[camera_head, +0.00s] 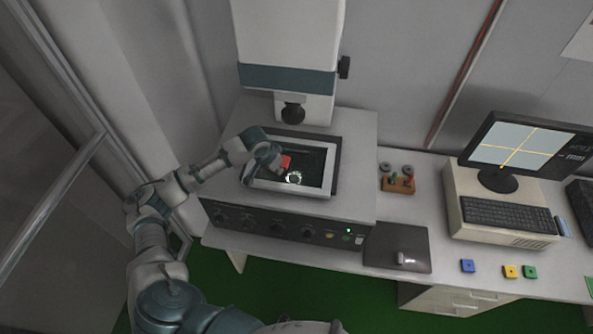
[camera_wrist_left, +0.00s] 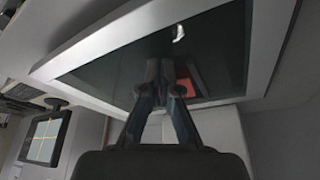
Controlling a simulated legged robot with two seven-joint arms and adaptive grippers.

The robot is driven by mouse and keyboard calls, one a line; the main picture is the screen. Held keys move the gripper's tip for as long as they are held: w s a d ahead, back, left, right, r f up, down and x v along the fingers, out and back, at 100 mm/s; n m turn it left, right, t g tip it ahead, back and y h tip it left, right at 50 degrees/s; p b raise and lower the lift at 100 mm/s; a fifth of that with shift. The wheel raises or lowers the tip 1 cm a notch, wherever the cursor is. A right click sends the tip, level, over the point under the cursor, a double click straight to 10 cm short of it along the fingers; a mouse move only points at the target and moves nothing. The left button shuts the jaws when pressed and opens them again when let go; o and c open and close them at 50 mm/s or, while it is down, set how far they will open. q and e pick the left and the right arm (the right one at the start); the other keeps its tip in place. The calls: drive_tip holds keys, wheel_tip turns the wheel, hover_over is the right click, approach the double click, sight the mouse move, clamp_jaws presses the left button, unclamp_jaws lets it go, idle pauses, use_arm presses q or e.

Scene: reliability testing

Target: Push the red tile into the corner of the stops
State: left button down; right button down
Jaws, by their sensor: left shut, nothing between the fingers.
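The red tile (camera_head: 286,161) lies on the dark glass of the framed stage (camera_head: 328,171), near its left side. It also shows in the wrist view (camera_wrist_left: 187,88), close beside the fingertips. My left gripper (camera_head: 279,164) reaches over the stage's left rim, right at the tile. Its fingers (camera_wrist_left: 160,68) are shut with nothing between them; I cannot tell whether they touch the tile. The corner of the stops cannot be made out clearly in either view. My right gripper is not in view.
A bright ring-like spot (camera_head: 293,178) shows on the glass. The instrument's white column and lens (camera_head: 293,113) hang behind the stage. A small orange block (camera_head: 398,185), a dark pad (camera_head: 397,248), a computer (camera_head: 505,205) and coloured squares (camera_head: 467,266) sit to the right.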

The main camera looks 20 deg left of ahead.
sight(282, 164)
use_arm(q)
drive_tip(key=shift+w+a, duration=0.2)
drive_tip(key=shift+w, duration=0.6)
drive_tip(key=shift+w+a, duration=0.15)
drive_tip(key=shift+w, duration=0.6)
drive_tip(key=shift+s+d+v, duration=0.1)
drive_tip(key=shift+d+v, duration=0.05)
drive_tip(key=shift+v, duration=0.6)
drive_tip(key=shift+s+d+v, duration=0.1)
drive_tip(key=shift+d+v, duration=0.05)
drive_tip(key=shift+v, duration=0.6)
drive_tip(key=shift+s+d+v, duration=0.1)
drive_tip(key=shift+d+v, duration=0.05)
drive_tip(key=shift+v, duration=0.6)
drive_tip(key=shift+f, duration=0.1)
drive_tip(key=shift+w, duration=0.15)
